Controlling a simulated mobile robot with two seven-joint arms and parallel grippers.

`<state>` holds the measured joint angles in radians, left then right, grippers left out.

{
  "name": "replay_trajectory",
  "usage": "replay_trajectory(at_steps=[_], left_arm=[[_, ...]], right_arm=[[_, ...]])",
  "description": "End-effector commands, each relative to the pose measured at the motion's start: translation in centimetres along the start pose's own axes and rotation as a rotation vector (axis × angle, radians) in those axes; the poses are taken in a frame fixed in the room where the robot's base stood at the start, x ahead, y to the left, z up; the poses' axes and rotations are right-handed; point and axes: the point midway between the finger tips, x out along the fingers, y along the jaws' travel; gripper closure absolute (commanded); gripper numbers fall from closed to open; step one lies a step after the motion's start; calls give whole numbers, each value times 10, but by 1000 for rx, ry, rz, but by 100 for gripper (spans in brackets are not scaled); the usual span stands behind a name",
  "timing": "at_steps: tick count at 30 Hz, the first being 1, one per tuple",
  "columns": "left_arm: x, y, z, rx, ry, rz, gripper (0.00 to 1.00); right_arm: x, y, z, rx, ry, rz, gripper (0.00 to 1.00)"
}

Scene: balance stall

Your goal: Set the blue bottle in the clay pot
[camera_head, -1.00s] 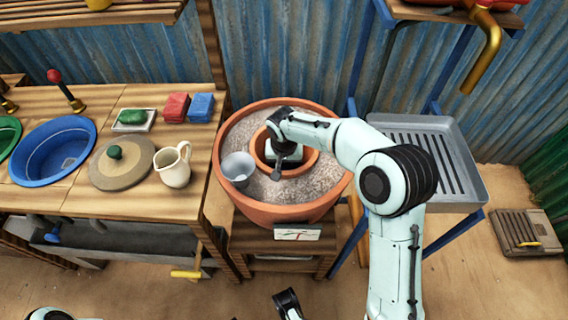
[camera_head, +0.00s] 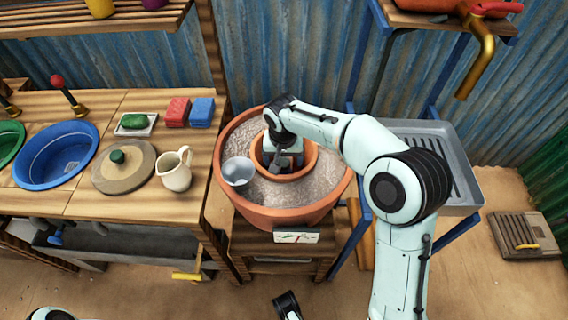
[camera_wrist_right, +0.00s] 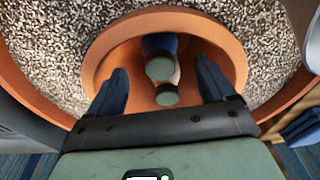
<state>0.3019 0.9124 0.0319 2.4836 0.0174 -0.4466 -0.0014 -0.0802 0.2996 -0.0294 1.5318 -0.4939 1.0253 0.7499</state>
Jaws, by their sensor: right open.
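The clay pot (camera_head: 257,163) is a small terracotta pot set in gravel inside a larger terracotta planter (camera_head: 263,216). It also shows in the wrist view (camera_wrist_right: 98,62). My right gripper (camera_wrist_right: 160,66) is open, its two dark blue fingers reaching down inside the pot's rim. Between the fingers stands a blue object (camera_wrist_right: 161,42) with a round grey-green top, which looks like the blue bottle. A second round grey-green top with a pale side shows close to it; I cannot tell if it is a separate thing. In the head view my right gripper (camera_head: 283,160) hides the pot's inside.
A grey metal cup (camera_head: 238,171) stands in the gravel left of the pot. A wooden counter at left holds a blue basin (camera_head: 57,154), a lid, a cream jug (camera_head: 174,169) and red and blue blocks. A metal drain tray (camera_head: 467,182) is at right.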

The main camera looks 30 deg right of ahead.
Motion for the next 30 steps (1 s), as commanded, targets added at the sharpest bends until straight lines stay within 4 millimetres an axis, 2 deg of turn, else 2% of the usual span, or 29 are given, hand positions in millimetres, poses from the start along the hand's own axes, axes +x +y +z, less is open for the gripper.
replay_trajectory(at_steps=[1,3,9,13,28,30], left_arm=[[-4,2,4,1,-11,1,57],[-7,2,7,1,-18,0,57],[-11,2,10,1,-27,-2,57],[-11,2,10,1,-28,-2,57],[-11,2,10,0,-28,-2,57],[-16,4,11,1,-29,-2,57]], right_arm=[[-15,0,-1,0,4,-3,17],[-28,0,-1,0,3,-3,17],[-52,0,0,0,1,-1,17],[-57,0,0,1,0,0,17],[-58,0,0,1,0,0,17],[-63,0,-1,1,1,-1,17]])
